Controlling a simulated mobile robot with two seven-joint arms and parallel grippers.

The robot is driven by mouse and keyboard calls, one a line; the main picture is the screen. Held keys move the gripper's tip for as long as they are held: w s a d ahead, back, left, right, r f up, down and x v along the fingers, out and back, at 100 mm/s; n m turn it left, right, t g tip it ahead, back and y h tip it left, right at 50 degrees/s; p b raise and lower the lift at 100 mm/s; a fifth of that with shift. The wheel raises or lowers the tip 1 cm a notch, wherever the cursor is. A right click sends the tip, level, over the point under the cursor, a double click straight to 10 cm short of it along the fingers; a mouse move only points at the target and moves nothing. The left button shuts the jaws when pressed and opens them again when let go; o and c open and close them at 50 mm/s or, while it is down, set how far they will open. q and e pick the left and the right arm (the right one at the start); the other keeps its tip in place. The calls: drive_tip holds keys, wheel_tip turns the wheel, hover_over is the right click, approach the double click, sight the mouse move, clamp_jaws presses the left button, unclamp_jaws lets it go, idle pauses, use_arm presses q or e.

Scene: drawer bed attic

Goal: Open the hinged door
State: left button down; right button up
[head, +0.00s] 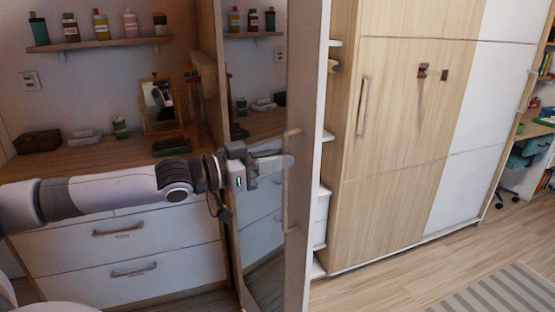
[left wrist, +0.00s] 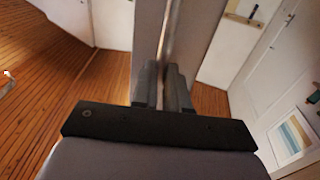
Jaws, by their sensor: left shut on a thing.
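The hinged door (head: 306,90) is a tall mirrored panel with a pale edge, in the middle of the head view. It stands ajar, with white shelves visible just right of its edge. A vertical bar handle (head: 290,215) is on its mirrored side near that edge. My left gripper (head: 286,162) reaches in from the left and is shut on the handle. In the left wrist view, the fingers (left wrist: 165,88) close around the narrow upright bar, with the grey door panel (left wrist: 147,35) beside it. My right gripper is not in view.
A vanity with white drawers (head: 125,248), a small framed mirror (head: 160,103) and a bottle shelf (head: 100,43) stands left. A wood-and-white cabinet (head: 400,130) stands right. Open wooden floor (head: 400,285) and a striped rug (head: 505,292) lie in front of it.

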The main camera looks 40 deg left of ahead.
use_arm(q)
drive_tip(key=shift+s+a+r, duration=0.15)
drive_tip(key=shift+a+r, duration=0.15)
drive_tip(key=shift+a, duration=0.25)
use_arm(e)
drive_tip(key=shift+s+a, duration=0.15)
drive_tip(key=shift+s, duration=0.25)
use_arm(q)
drive_tip(key=c, duration=1.2)
unclamp_jaws()
drive_tip(key=shift+o, duration=0.3)
drive_tip(key=shift+a+f, duration=0.1)
drive_tip(key=shift+a, duration=0.1)
drive_tip(key=shift+d+f, duration=0.1)
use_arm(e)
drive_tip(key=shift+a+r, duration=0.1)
use_arm(q)
drive_tip(key=shift+f, duration=0.1)
drive_tip(key=shift+s+d, duration=0.1)
